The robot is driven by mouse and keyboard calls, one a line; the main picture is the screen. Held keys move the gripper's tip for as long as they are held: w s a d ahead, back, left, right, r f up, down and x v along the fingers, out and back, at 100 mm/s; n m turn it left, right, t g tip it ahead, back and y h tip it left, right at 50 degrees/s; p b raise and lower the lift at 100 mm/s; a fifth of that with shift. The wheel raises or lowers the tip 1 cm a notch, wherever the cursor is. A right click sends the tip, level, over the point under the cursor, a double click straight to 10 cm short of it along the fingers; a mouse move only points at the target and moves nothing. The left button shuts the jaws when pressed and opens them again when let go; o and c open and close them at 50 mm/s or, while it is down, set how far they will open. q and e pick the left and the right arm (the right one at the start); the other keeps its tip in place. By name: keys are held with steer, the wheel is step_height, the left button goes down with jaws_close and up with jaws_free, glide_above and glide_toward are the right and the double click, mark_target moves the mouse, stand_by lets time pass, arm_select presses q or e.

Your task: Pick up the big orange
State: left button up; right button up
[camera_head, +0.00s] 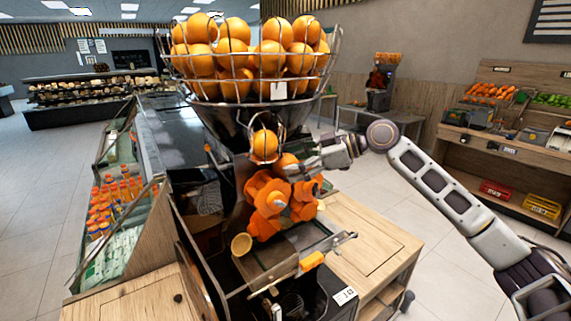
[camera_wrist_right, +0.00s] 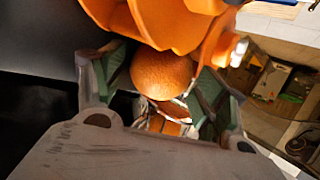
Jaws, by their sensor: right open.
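An orange (camera_head: 288,164) sits at the front of the juicer, beside the orange-coloured press parts (camera_head: 268,195). My right gripper (camera_head: 300,164) reaches it from the right. In the right wrist view this orange (camera_wrist_right: 162,73) lies between the two open green-padded fingers (camera_wrist_right: 158,85); firm contact cannot be told. Another orange (camera_head: 264,145) rests in the wire chute just left of it. The wire basket (camera_head: 215,62) on top is heaped with several oranges (camera_head: 235,55). Which orange is biggest cannot be told for sure. My left gripper is not in view.
The press parts (camera_wrist_right: 165,20) crowd the right gripper closely in the wrist view. A wooden counter (camera_head: 370,235) stands right of the juicer. Bottled juice (camera_head: 115,200) fills a case at left. Open floor (camera_head: 450,255) lies to the right.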

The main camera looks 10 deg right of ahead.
steer(key=shift+c, duration=0.4)
steer(key=c, duration=0.8)
